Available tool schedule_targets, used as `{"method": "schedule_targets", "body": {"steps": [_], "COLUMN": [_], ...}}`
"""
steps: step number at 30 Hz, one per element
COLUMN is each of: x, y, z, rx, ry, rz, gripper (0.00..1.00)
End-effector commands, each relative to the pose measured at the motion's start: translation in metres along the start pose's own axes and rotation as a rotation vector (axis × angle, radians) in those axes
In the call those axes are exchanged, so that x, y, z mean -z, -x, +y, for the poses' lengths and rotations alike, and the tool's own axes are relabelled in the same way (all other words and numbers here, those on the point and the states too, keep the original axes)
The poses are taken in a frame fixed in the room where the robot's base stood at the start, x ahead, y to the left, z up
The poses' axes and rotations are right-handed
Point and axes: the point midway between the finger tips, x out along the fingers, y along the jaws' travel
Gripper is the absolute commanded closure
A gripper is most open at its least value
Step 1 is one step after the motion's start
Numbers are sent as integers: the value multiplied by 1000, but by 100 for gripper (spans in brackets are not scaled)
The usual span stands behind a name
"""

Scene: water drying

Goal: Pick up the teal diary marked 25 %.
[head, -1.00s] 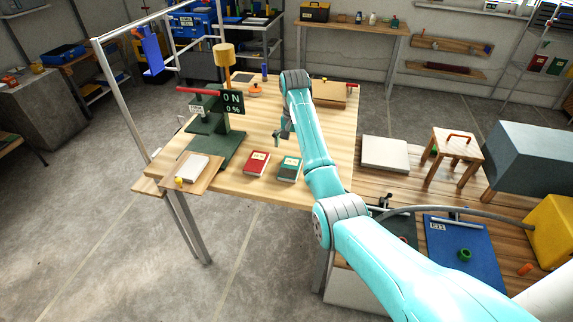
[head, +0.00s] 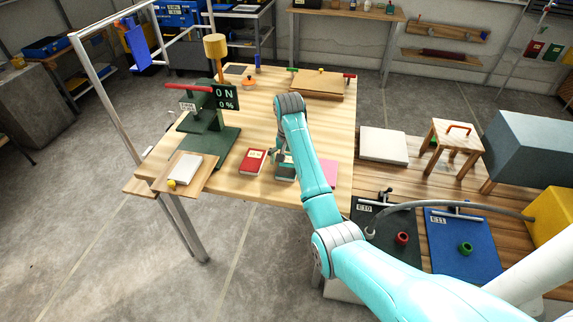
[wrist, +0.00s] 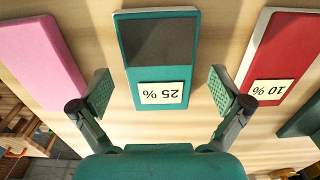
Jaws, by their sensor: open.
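The teal diary (wrist: 158,60) lies on the wooden table, with a 25 % label at its near end in the wrist view. My gripper (wrist: 168,92) is open and empty, its two pads to the left and right of the diary's labelled end, apart from it. In the head view my gripper (head: 283,160) is over the teal diary (head: 286,174), which is partly hidden by it.
A red diary (wrist: 282,60) marked 10 % lies to the right in the wrist view and a pink one (wrist: 40,60) to the left. A green press (head: 207,135) stands on the table (head: 235,187) further left in the head view.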

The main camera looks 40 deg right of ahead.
Motion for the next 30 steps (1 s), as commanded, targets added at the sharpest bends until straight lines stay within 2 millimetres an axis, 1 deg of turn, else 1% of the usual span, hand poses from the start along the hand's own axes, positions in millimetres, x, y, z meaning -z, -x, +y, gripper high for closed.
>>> {"method": "schedule_targets", "body": {"steps": [5,6,8,9,11,12,13,14,24,28,30], "x": [0,0,0,0,0,0,0,0,1,6,10], "y": [0,0,0,0,0,0,0,0,2,9,16], "z": [0,0,0,0,0,0,0,0,-1,-3,-6], "rx": [0,0,0,0,0,0,0,0,0,0,1], "ry": [0,0,0,0,0,0,0,0,0,1,1], "rz": [0,0,0,0,0,0,0,0,0,1,2], "gripper": [0,5,20,30,45,55,62,66,66,66,66]}}
